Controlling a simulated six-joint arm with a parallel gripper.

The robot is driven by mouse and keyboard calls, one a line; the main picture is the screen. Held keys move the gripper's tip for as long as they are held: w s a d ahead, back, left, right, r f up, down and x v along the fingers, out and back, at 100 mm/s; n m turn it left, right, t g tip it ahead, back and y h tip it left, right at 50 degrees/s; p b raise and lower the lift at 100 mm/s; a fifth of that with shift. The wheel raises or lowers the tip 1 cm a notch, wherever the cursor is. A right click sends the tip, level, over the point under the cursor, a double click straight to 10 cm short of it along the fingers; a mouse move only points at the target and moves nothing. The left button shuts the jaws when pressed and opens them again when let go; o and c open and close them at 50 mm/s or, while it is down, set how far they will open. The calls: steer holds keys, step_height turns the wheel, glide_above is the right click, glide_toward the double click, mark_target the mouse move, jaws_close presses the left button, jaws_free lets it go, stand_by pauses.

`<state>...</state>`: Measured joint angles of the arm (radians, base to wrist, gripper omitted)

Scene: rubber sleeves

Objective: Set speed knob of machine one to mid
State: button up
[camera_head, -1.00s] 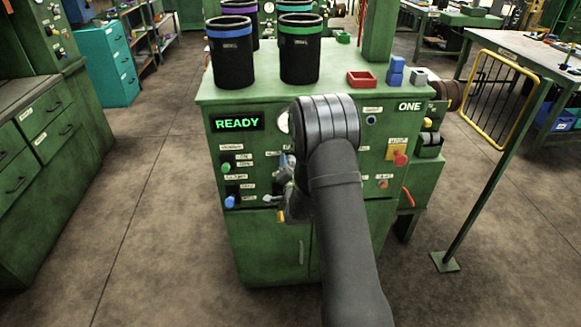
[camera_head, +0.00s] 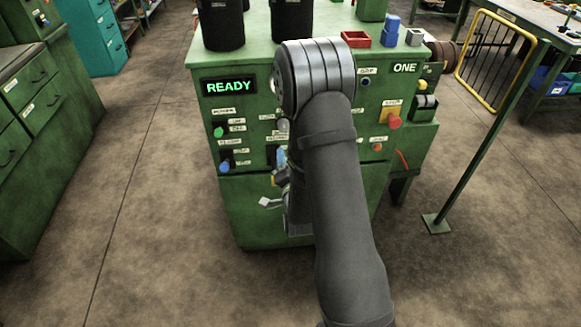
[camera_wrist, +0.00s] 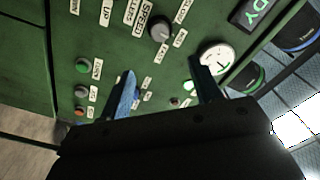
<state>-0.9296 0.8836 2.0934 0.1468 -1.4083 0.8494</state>
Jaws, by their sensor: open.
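The green machine one (camera_head: 240,215) stands ahead in the head view, with "ONE" at its top right. In the wrist view its panel (camera_wrist: 40,50) fills much of the picture. The grey round speed knob (camera_wrist: 160,29) sits beside the "SPEED" label there; its setting is too small to read. In the head view my arm hides the knob. My gripper (camera_wrist: 162,88) is open and empty, its two blue-grey fingers apart. The knob appears beyond the gap between the fingers, not between them. I cannot tell how far off it is.
A lit "READY" display (camera_head: 229,87), a round white gauge (camera_wrist: 217,57), a red button (camera_head: 393,121) and several small buttons share the panel. Two black containers (camera_head: 222,25) and a red tray (camera_head: 355,39) stand on top. A yellow barrier (camera_head: 497,60) is at right.

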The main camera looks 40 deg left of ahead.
steer(key=shift+v, duration=1.15)
steer(key=x, duration=1.7)
steer(key=shift+w+a, duration=0.15)
steer(key=v, duration=1.7)
steer(key=x, duration=1.7)
steer(key=s+d+n, duration=0.4)
steer(key=n, duration=0.6)
steer(key=shift+s+d, duration=0.35)
